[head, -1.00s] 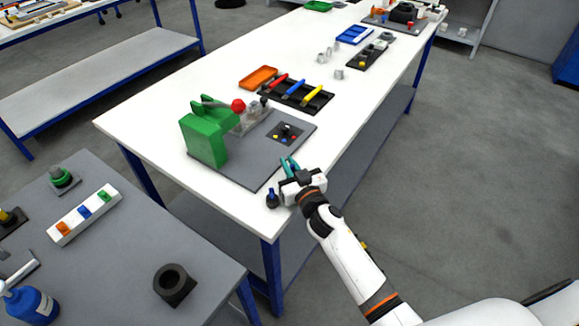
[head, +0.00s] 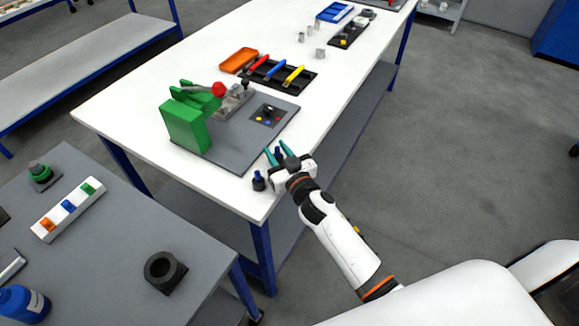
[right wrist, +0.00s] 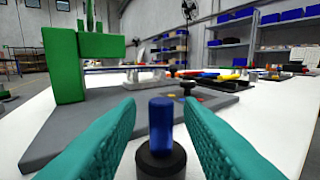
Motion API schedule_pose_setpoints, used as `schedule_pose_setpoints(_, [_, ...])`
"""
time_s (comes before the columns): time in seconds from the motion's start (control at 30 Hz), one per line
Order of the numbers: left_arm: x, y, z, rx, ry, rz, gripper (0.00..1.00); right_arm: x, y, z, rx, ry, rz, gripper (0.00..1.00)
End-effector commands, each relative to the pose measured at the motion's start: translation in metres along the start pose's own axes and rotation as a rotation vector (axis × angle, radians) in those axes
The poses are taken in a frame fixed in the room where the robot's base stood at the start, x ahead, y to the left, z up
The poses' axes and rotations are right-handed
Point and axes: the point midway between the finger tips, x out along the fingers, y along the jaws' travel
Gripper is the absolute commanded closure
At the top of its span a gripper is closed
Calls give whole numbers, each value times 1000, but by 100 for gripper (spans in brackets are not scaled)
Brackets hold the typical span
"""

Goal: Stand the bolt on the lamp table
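A blue cylinder on a round black base, which looks like the bolt, stands upright in the right wrist view (right wrist: 161,125). It is between the two teal fingers of my right gripper (right wrist: 160,122), with gaps on both sides. In the head view my right gripper (head: 276,156) is open over the near right edge of the white table (head: 130,118). A dark, blue-topped piece (head: 258,181) stands beside it near the table corner; I cannot tell whether it is the same piece. The grey table (head: 110,262) with a bar of coloured blocks may be the lamp table. My left gripper is out of view.
A grey plate (head: 232,158) with a green fixture (head: 185,126) lies just beyond my right gripper. A black tray (head: 306,82) holds coloured tools. The grey table carries a white bar (head: 67,209), a black ring block (head: 164,271) and a blue bottle (head: 22,302); clear room lies between them.

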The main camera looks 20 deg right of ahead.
Motion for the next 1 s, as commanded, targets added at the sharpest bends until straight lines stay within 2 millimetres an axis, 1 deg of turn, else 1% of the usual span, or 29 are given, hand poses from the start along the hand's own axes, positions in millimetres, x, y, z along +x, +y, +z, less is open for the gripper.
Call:
schedule_pose_setpoints(0.03, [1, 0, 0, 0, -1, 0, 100, -12, 0, -1, 1, 2, 1, 66])
schedule_pose_setpoints(0.2, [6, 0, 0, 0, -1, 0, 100, -51, 0, -2, 0, 2, 1, 66])
schedule_pose_setpoints(0.3, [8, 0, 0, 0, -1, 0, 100, -70, 0, -2, 0, 1, 1, 66])
schedule_pose_setpoints(0.43, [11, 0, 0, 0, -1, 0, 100, -88, 0, -1, 0, 1, 0, 66])
schedule_pose_setpoints(0.6, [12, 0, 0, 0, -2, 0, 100, -99, 0, 0, 0, 0, 0, 66])
schedule_pose_setpoints(1.0, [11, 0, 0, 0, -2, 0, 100, -100, 0, 1, -1, -1, 0, 66])
